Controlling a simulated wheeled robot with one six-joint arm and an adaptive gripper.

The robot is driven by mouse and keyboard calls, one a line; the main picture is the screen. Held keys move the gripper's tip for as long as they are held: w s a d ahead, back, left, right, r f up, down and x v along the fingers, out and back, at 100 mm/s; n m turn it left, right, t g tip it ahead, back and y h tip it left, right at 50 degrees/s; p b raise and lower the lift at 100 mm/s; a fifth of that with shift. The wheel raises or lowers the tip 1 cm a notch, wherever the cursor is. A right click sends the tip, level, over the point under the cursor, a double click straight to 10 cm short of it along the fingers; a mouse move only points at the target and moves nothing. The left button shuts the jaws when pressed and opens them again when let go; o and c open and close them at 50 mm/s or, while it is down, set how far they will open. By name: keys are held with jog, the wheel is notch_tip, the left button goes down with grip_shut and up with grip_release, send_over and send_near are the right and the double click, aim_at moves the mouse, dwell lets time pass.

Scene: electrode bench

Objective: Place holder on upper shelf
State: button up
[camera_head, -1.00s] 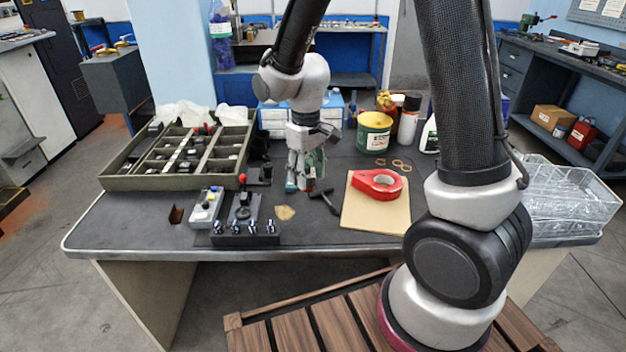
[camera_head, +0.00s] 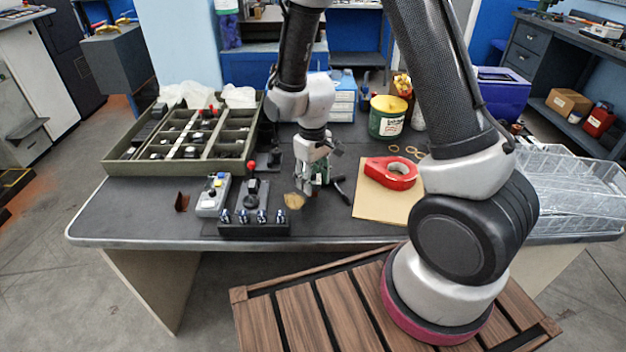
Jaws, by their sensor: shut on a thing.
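My gripper (camera_head: 314,185) points down at the bench top, left of the cardboard sheet. It is shut on a small dark holder (camera_head: 338,186), whose black arm sticks out to the right of the fingers. Green shows between the fingers. The fingers hide much of the holder, and I cannot tell whether it still touches the bench. A blue shelf unit (camera_head: 262,60) stands behind the bench; its upper part is cut off by the top edge.
A compartment tray (camera_head: 112,170) is at the left. A black block with several silver knobs (camera_head: 254,230) is at the front edge. A green can (camera_head: 388,122) stands behind. A clear bin (camera_head: 580,190) is at the right.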

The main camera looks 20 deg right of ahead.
jog(key=shift+f, duration=0.3)
jog(key=shift+f, duration=0.1)
jog(key=o, duration=1.4)
